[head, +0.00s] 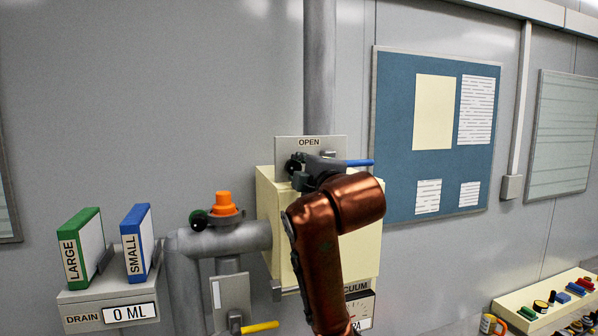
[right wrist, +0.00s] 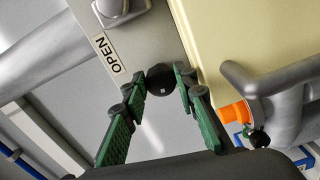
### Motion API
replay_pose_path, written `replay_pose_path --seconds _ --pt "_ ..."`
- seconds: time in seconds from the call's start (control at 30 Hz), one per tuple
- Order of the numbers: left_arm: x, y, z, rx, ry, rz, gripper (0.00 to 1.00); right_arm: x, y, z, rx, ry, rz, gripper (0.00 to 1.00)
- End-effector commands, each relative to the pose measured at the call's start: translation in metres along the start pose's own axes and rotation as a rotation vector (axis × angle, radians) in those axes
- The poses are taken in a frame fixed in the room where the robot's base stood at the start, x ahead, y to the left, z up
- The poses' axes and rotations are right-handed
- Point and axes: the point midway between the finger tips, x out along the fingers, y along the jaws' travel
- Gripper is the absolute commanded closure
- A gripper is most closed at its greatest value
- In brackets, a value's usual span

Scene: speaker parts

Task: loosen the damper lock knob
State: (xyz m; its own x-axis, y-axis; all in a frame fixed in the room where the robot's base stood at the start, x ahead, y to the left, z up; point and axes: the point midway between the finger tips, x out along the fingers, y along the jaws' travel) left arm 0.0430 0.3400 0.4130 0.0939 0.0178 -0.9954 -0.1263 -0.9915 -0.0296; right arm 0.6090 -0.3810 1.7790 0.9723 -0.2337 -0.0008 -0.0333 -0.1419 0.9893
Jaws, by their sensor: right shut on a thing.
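The damper plate (head: 290,150) with an OPEN label stands at the duct above a cream box; it also shows in the right wrist view (right wrist: 142,45). A round black knob (right wrist: 160,78) with a small pale mark, which I take as the damper lock knob, sits beside the plate's edge. My right gripper (right wrist: 160,84) is shut on this knob, one green-padded finger on each side. In the head view my right gripper (head: 300,174) is at the plate's lower left, largely hidden by my copper-coloured arm. A blue lever (head: 358,162) sticks out to the right. My left gripper is not in view.
The cream box (head: 268,195) is behind my arm. Left of it are a grey pipe (head: 245,237) with an orange knob (head: 222,201) and a yellow lever (head: 260,327). A blue board (head: 395,125) hangs at right.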

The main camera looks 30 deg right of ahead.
Motion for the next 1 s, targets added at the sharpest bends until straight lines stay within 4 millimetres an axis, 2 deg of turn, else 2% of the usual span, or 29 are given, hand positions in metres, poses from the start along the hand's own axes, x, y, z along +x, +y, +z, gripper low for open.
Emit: replay_pose_path --seconds 0.33,0.87,0.9,1.0 --pt "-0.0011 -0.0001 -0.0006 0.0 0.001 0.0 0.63 0.0001 0.0014 -0.0001 -0.128 0.0 0.003 0.98" --pt "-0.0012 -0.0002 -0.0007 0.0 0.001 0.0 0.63 0.0 0.0018 -0.0004 -0.147 0.001 0.004 0.98" --pt "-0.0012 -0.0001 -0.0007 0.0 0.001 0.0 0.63 0.0 0.0018 -0.0004 -0.147 0.001 0.004 0.71" --pt "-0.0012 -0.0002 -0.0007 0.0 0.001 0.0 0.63 -0.0001 0.0016 -0.0002 -0.146 0.001 0.003 0.64"
